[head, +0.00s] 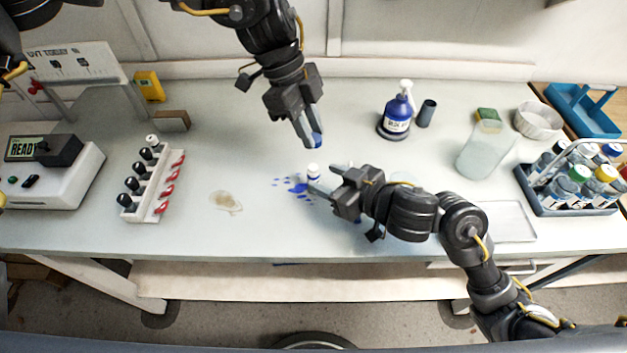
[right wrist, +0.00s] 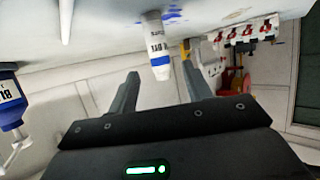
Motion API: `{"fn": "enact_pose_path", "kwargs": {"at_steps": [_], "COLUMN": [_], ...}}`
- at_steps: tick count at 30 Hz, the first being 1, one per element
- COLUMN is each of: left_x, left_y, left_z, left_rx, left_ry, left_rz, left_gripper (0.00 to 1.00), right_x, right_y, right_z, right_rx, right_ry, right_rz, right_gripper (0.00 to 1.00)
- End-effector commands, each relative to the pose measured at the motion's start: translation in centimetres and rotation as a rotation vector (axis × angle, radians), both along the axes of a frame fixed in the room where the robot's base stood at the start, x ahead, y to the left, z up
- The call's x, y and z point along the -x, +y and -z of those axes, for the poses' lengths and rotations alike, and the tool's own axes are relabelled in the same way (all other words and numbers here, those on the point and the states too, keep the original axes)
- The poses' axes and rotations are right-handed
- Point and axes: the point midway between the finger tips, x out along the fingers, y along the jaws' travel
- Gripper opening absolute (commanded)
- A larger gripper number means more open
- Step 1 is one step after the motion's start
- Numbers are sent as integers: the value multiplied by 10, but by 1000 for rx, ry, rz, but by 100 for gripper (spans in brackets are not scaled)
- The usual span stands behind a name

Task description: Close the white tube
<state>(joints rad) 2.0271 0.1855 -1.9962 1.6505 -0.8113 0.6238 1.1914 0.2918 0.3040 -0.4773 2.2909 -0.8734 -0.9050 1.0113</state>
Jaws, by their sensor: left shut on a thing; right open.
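The white tube (head: 313,172) stands on the table beside blue splashes. In the right wrist view the white tube (right wrist: 157,45) shows a blue band and lettering. My right gripper (head: 326,178) is open just right of the tube. In its wrist view the tube appears between and slightly beyond the two fingertips, with no clear contact. My left gripper (head: 313,141) is shut on a small blue cap (head: 317,140), above and behind the tube. Most of the cap is hidden by the fingers.
Blue splashes (head: 292,186) and a brownish stain (head: 226,201) mark the table. A tube rack (head: 150,190) and a READY device (head: 50,180) are left. A blue pump bottle (head: 397,115), a beaker (head: 482,152) and a bottle caddy (head: 570,208) are right. The table between rack and splashes has free room.

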Motion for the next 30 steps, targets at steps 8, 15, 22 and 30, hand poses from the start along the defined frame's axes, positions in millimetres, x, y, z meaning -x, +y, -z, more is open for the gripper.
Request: {"fn": "enact_pose_path", "kwargs": {"at_steps": [8, 15, 22, 30], "left_x": [0, 0, 0, 0], "left_y": [1, 0, 0, 0], "left_z": [0, 0, 0, 0], "left_rx": [0, 0, 0, 0], "left_ry": [0, 0, 0, 0], "left_rz": [-1, -1, -1, -1], "left_gripper": [5, 5, 5, 5], "right_x": [-25, -31, -32, -32], "right_y": [26, 33, 33, 33], "right_z": [15, 18, 19, 18], "right_rx": [-2, 1, 1, 1], "right_ry": [2, -1, -2, -2], "right_rz": [-1, 0, -1, -1], "right_gripper": [50, 50, 50, 18]}}
